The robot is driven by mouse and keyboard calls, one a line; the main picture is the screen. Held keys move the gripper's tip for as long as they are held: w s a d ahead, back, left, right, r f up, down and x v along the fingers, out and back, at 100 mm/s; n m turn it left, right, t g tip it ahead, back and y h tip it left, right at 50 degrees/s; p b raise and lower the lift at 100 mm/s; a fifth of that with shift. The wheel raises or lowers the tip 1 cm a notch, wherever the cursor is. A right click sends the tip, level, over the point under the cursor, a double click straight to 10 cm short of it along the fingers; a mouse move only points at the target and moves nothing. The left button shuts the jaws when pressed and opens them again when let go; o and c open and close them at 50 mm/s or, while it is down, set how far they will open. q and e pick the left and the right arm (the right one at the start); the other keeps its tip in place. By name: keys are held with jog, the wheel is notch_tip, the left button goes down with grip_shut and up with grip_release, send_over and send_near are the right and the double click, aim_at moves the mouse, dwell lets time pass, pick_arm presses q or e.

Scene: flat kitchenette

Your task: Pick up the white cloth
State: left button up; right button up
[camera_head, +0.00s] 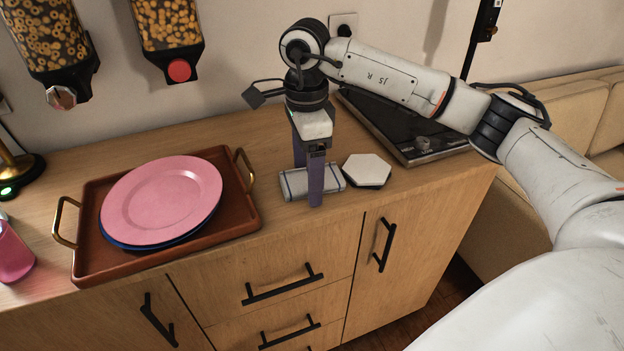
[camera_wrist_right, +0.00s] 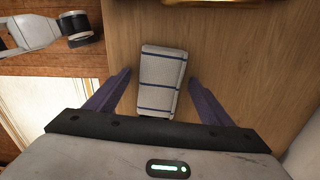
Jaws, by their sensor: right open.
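The white cloth (camera_head: 296,184) is a small folded bundle with dark stripes, lying on the wooden counter between the tray and a white hexagonal piece. My right gripper (camera_head: 307,185) points down at it, with its purple fingers spread. In the right wrist view the cloth (camera_wrist_right: 161,82) lies between and just beyond the open fingers of the gripper (camera_wrist_right: 158,90), with a gap on each side. The near finger hides part of the cloth in the head view. My left gripper is not in view.
A brown tray (camera_head: 82,262) with a pink plate (camera_head: 162,199) stands left of the cloth. The white hexagonal piece (camera_head: 367,169) sits close on the right. A black cooktop-like panel (camera_head: 400,125) lies behind it. Cereal dispensers (camera_head: 165,25) hang at the back left.

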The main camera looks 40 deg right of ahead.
jog(key=c, duration=1.1)
jog(key=shift+r, duration=0.1)
notch_tip(320, 180, up, 10)
jog(key=shift+f+p, duration=0.1)
jog(key=shift+p, duration=0.25)
